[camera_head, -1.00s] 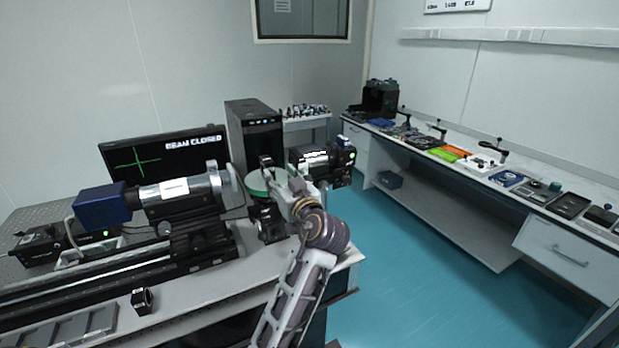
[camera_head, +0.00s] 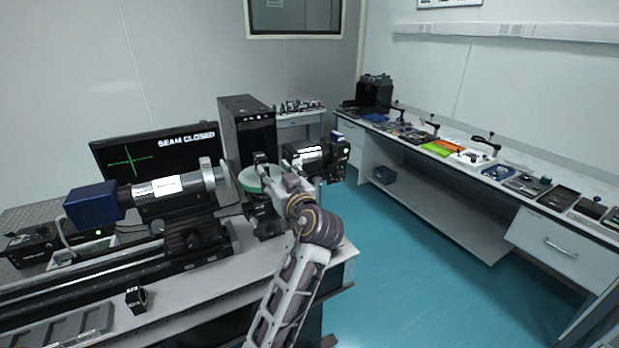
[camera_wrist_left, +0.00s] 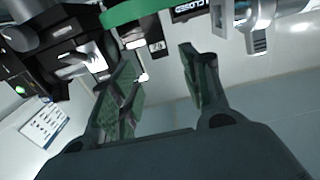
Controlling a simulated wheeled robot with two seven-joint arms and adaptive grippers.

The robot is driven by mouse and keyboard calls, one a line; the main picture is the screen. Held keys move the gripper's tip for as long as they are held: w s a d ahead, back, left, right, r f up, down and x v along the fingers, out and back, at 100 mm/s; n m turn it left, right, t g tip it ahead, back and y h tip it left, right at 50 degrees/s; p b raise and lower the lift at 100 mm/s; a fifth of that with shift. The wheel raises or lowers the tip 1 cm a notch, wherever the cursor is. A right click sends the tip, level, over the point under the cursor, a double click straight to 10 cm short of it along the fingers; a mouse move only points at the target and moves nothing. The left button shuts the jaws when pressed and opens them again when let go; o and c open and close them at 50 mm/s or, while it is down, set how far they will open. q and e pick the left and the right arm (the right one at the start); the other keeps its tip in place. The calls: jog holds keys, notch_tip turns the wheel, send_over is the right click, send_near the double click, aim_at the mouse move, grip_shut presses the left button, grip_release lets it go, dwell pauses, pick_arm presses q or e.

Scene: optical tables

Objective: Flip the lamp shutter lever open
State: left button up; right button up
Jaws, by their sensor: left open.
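A black lamp-like housing (camera_head: 318,158) with a silver barrel and a green light stands at the right end of the optical rail. It also shows at the upper left of the left wrist view (camera_wrist_left: 35,65). My left gripper (camera_head: 273,178) is beside it, close to a green-rimmed disc (camera_head: 250,180). In the left wrist view my gripper (camera_wrist_left: 160,65) is open and empty, with its fingers apart below the green rim (camera_wrist_left: 135,12). A small pale knob (camera_wrist_left: 143,77) shows by the left finger; I cannot tell whether it is the shutter lever. My right gripper is not in view.
A blue box with a silver tube (camera_head: 150,192) sits on the rail (camera_head: 100,268) to the left. The monitor (camera_head: 150,150) behind reads "BEAM CLOSED". A black computer tower (camera_head: 247,135) stands behind. A long side bench (camera_head: 480,205) and open floor (camera_head: 420,265) lie right.

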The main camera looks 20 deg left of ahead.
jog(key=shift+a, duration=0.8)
pick_arm(q)
jog(key=shift+c, duration=0.2)
